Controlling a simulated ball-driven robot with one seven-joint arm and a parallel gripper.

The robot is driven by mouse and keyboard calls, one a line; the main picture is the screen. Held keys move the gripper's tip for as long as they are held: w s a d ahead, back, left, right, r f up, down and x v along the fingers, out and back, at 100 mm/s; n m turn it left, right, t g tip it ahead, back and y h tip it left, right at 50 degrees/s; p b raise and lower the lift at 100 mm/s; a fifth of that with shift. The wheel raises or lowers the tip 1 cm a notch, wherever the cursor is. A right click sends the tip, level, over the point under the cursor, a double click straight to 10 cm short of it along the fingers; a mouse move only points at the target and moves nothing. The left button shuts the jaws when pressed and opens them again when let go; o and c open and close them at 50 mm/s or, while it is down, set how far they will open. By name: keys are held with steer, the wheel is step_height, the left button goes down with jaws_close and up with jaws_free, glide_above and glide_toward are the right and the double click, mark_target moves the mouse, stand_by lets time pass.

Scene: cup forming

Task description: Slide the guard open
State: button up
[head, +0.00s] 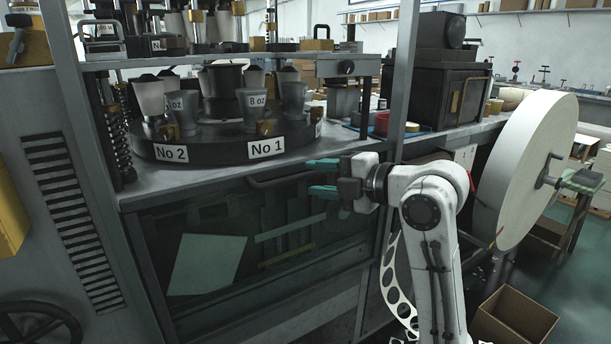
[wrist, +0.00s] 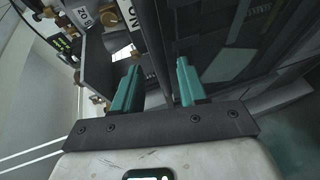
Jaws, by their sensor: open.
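The guard (head: 290,272) is a dark see-through panel on the machine front, below the table top. It looks shut over the opening. Its dark bar handle (head: 272,182) runs along the panel's upper edge. My gripper (head: 310,177) is open at the handle's right end, its teal fingers pointing left, one above and one below the bar's level. In the wrist view my gripper (wrist: 158,68) has its two fingers apart, with a dark bar-like edge between them. I cannot tell whether either finger touches the handle.
A round turret (head: 205,150) with several cups and number labels sits on the table above the guard. A frame post (head: 400,75) stands behind my gripper. A large paper roll (head: 530,150) stands at right, an open cardboard box (head: 515,318) on the floor.

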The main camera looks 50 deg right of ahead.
steer(key=v, duration=0.6)
steer(key=shift+s, duration=0.15)
stand_by(0.3)
steer(key=s+a+f+m+g, duration=0.1)
steer(key=a+f+m+g, duration=0.4)
steer(key=f, duration=0.9)
steer(key=s+a+f+m+g, duration=0.1)
steer(key=a+f+m+g, duration=0.1)
steer(key=a+f+m, duration=0.8)
steer(key=s+a+f+m+g+h, duration=0.3)
steer(key=s+f+g, duration=0.5)
steer(key=s+f, duration=1.1)
step_height(320, 180, up, 19)
steer(key=d+p, duration=0.1)
steer(key=p, duration=1.8)
steer(key=shift+d+r+m+y+p, duration=0.15)
steer(key=shift+d+m+y+p, duration=0.05)
steer(key=shift+m+y+p, duration=0.2)
